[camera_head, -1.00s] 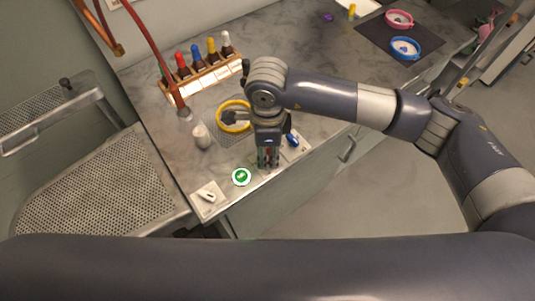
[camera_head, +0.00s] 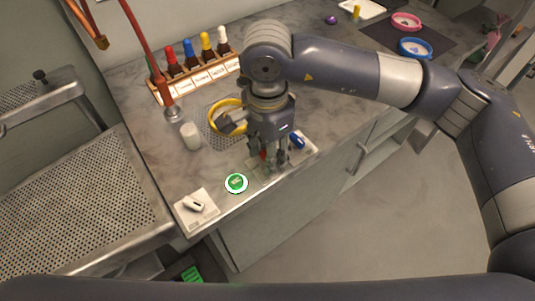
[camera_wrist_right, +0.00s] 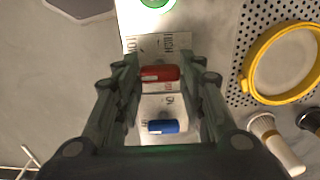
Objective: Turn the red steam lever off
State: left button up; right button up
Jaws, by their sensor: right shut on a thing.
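The red steam lever (camera_wrist_right: 159,73) lies crosswise on a pale labelled plate (camera_wrist_right: 158,103) in the right wrist view. My right gripper (camera_wrist_right: 163,75) points down over the plate, its fingers on both sides of the red lever and shut on it. A blue lever (camera_wrist_right: 163,126) sits beside it on the same plate, free of the fingertips. In the head view my right gripper (camera_head: 269,166) is at the counter's front edge, mostly hiding the red lever; the blue lever (camera_head: 297,140) shows to its right. The lever labels are partly hidden. My left gripper is not in view.
A round green button (camera_head: 236,183) and a white switch plate (camera_head: 188,215) sit left of the gripper. A yellow ring (camera_head: 214,122), a white cylinder (camera_head: 190,136) and a rack of coloured bottles (camera_head: 204,76) stand behind.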

dwell(0.4)
jog(key=o, duration=1)
jog(key=shift+o, duration=0.2)
jog(key=shift+r, duration=0.2)
notch_tip(320, 180, up, 12)
jog(key=shift+f, duration=0.15)
jog(key=shift+f, duration=0.1)
